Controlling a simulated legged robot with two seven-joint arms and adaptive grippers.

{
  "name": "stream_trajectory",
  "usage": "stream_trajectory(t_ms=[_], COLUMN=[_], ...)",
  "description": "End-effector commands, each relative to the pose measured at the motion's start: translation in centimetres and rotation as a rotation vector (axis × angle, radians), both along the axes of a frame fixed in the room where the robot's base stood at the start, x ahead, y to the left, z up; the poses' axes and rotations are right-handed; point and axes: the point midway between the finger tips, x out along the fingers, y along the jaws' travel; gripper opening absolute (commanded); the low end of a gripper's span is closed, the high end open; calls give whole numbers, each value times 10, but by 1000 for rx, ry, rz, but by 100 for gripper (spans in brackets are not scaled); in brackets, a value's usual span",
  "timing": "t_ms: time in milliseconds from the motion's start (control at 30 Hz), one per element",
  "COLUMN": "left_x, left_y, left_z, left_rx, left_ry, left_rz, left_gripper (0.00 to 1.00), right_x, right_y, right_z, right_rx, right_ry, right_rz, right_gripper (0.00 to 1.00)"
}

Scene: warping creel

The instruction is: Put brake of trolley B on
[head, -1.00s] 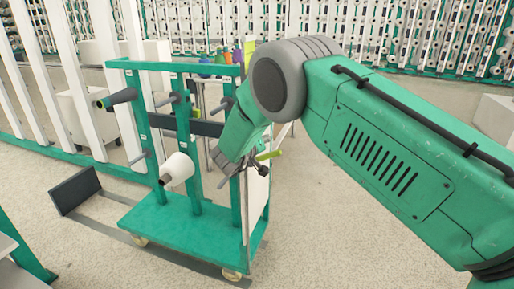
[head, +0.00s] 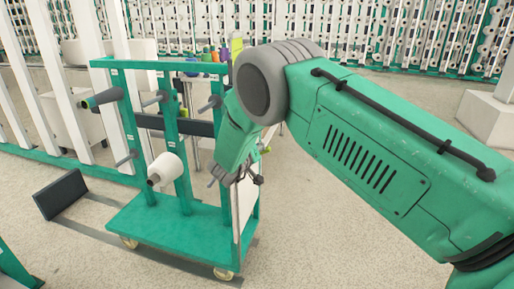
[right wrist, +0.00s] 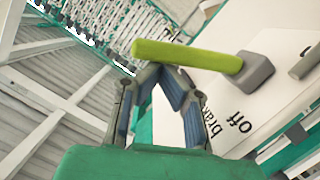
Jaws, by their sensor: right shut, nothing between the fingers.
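The green trolley (head: 165,225) stands left of centre in the head view; no letter on it is legible. Its white side panel (right wrist: 285,52) fills the right of the right wrist view and carries the words "brake" and "off". The yellow-green brake lever (right wrist: 188,56) sticks out leftward from a grey hub (right wrist: 256,72) on that panel. My right gripper (right wrist: 168,76) is shut and empty, its fingertips close below the lever in the picture; contact cannot be told. In the head view my right gripper (head: 246,178) is beside the trolley's right end and mostly hides the lever. My left gripper is not in view.
The trolley carries a white yarn cone (head: 168,168) and several bare pegs. A dark panel (head: 60,194) stands on the floor at left. White posts (head: 88,75) and a green rail run behind the trolley. The floor (head: 330,235) to its right is clear.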

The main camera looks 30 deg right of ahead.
Motion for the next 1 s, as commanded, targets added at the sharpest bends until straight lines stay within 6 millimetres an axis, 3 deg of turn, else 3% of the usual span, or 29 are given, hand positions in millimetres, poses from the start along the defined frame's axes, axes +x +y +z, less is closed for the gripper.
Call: stream_trajectory(t_ms=[467,1000], left_x=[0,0], left_y=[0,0], left_z=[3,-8], left_rx=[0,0], left_ry=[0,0], left_rz=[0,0], left_gripper=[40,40], right_x=[-7,-20], right_y=[-6,-17], right_z=[-10,-50], right_rx=[84,396], right_ry=[-91,-457], right_rz=[-2,-2], right_gripper=[0,0])
